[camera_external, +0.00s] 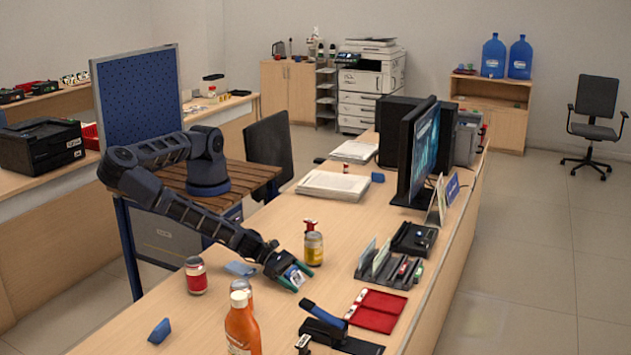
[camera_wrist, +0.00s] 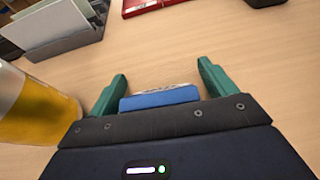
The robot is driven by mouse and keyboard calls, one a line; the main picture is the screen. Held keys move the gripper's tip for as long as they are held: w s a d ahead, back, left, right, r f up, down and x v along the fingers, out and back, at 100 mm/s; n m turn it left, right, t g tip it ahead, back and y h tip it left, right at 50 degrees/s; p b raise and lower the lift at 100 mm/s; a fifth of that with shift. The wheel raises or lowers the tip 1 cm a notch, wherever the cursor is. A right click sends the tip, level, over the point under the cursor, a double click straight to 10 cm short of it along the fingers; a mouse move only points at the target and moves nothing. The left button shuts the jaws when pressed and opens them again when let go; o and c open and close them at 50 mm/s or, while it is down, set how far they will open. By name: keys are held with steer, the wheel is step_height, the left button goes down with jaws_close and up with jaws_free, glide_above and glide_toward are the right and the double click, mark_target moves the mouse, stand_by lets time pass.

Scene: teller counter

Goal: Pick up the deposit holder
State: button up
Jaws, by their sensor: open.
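My gripper (camera_external: 297,278) is open, low over the front part of the counter, with teal fingers; they also show in the wrist view (camera_wrist: 162,74). A small blue block with a pale printed top (camera_wrist: 160,98) sits between the fingers; I cannot tell whether it touches them. No label marks the deposit holder, so I cannot tell for certain which thing it is. A red flat folder (camera_external: 376,310) lies right of my gripper; its edge shows at the top of the wrist view (camera_wrist: 146,4). A slotted grey organizer (camera_external: 386,268) stands behind it.
A yellow jar (camera_external: 314,249) stands close beside my gripper, at left in the wrist view (camera_wrist: 40,108). A red jar (camera_external: 196,276), an orange bottle (camera_external: 242,327) and a black stapler-like tool (camera_external: 340,338) stand nearby. Bare counter lies between my gripper and the folder.

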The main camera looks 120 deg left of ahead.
mark_target(298, 280)
steer(key=c, duration=1.1)
step_height(298, 280, up, 20)
